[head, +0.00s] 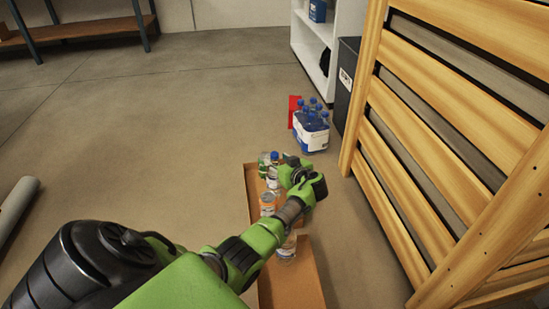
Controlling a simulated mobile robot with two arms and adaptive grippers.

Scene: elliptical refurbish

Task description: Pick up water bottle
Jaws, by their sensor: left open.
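A clear water bottle with a blue cap (274,156) stands upright near the far end of an orange-brown tray or board (295,285) on the floor. My left gripper (281,168) is open, right at this bottle and partly covering it. I cannot tell whether the fingers touch the bottle. Another clear bottle or container (268,203) stands nearer on the board. A further clear bottle (287,248) is partly hidden behind my left forearm. My right gripper is out of view.
A pack of blue-capped bottles (311,134) stands beyond the board, beside a red object (294,108). A wooden slatted panel (430,140) stands close on the right. A white shelf (312,50) is behind. The floor to the left (150,130) is mostly clear.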

